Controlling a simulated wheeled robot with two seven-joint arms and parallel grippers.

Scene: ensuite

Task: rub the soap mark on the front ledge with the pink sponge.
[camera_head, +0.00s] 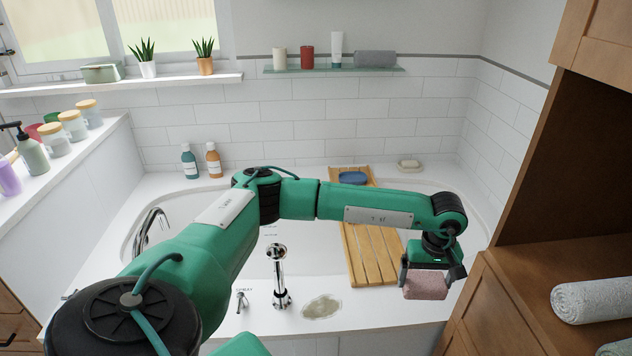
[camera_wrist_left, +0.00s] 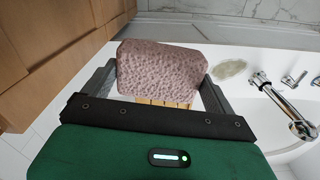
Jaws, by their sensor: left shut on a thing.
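My left gripper (camera_head: 429,280) is shut on the pink sponge (camera_head: 426,285), above the right end of the front ledge (camera_head: 375,310). In the left wrist view the sponge (camera_wrist_left: 160,70) sits between the two fingers (camera_wrist_left: 158,85). The soap mark (camera_head: 322,306) is a pale greenish smear on the front ledge, left of the sponge and apart from it. The mark also shows in the left wrist view (camera_wrist_left: 230,69), right of the sponge. My right gripper is in neither view.
A chrome spout (camera_head: 279,275) and a small handle (camera_head: 241,301) stand on the ledge left of the mark. A wooden bath rack (camera_head: 372,255) with a blue item (camera_head: 353,178) spans the tub. A wooden cabinet (camera_head: 500,310) stands close on the right.

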